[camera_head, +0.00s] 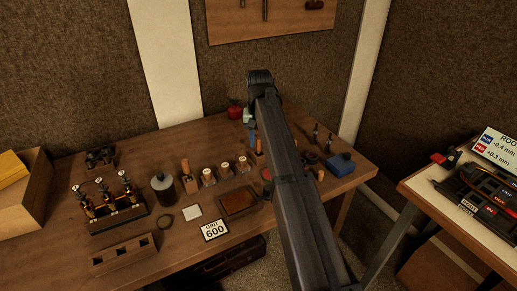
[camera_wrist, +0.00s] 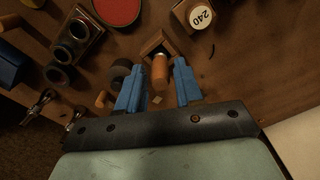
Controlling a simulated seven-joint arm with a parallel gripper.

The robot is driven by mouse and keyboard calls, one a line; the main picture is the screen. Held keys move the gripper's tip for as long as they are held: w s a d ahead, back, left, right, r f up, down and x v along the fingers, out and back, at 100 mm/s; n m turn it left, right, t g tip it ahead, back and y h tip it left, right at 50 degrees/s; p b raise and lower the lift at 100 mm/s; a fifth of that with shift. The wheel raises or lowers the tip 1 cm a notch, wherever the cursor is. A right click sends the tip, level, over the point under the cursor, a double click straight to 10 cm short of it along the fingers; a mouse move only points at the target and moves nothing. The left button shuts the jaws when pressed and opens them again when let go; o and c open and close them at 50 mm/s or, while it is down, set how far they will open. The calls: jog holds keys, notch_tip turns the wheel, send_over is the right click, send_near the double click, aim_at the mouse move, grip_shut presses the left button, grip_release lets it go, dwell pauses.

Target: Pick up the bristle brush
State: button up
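My gripper (camera_wrist: 158,82) has two blue fingers, spread apart and empty. In the wrist view, a round orange-brown wooden handle (camera_wrist: 160,68) rises from a square wooden block (camera_wrist: 155,42) just beyond the gap between the fingertips. I cannot tell whether the fingers are beside it or above it. It may be the bristle brush, but no bristles show. In the head view my gripper (camera_head: 249,122) is over the back of the workbench, partly hidden by my arm. A small wooden handle (camera_head: 259,146) stands just below it.
Close by in the wrist view are a dark cylinder (camera_wrist: 121,70), a red-topped round tin (camera_wrist: 118,8), a block labelled 240 (camera_wrist: 196,16) and metal-tipped tools (camera_wrist: 38,106). A blue box (camera_head: 341,165) sits at the bench's right. A red object (camera_head: 235,110) stands at the back.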

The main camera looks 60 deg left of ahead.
grip_shut()
jog(key=shift+r, duration=3.9)
